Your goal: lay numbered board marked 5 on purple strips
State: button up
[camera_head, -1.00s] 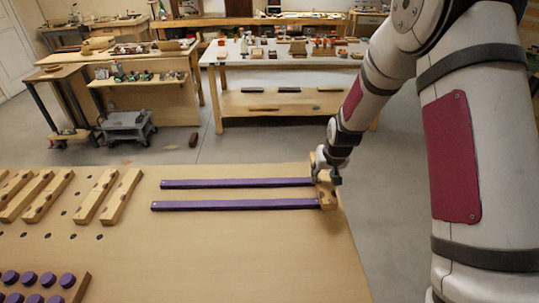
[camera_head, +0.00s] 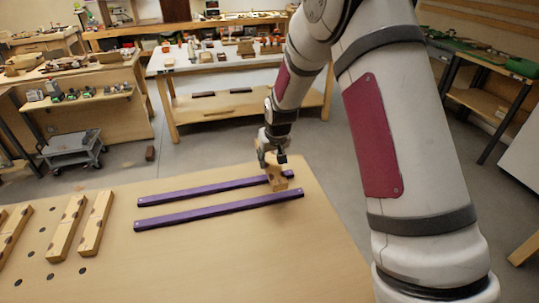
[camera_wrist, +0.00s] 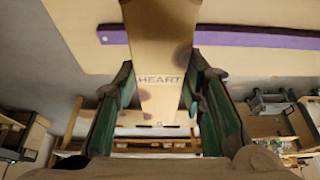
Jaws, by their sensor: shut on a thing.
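The wooden board (camera_head: 278,179) is gripped in my gripper (camera_head: 271,160), over the right end of the far purple strip (camera_head: 217,188). The near purple strip (camera_head: 219,210) lies roughly parallel, its right end uncovered. In the wrist view the board (camera_wrist: 160,50) runs away between the two green-padded fingers of my gripper (camera_wrist: 160,85), which are shut on its sides. It reads "HEART" and has dark round patches. No number 5 shows. A purple strip (camera_wrist: 250,37) passes behind the board. I cannot tell whether the board touches the strips.
Two wooden boards with round dark marks (camera_head: 66,228) (camera_head: 95,224) lie at the left of the bench (camera_head: 230,262), near several dark holes. The bench's front middle is clear. A grey cart (camera_head: 72,148) and cluttered workbenches (camera_head: 225,105) stand beyond the bench.

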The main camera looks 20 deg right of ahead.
dwell(0.3)
jog(key=shift+s+f+b, duration=0.1)
jog(key=shift+f+b, duration=1.2)
jog(key=shift+f, duration=2.3)
jog(key=shift+f+b, duration=0.6)
jog(key=shift+f, duration=0.5)
dwell(0.4)
jog(key=o, duration=1.3)
jog(key=shift+r+p, duration=1.45)
jog(key=shift+r, duration=2.55)
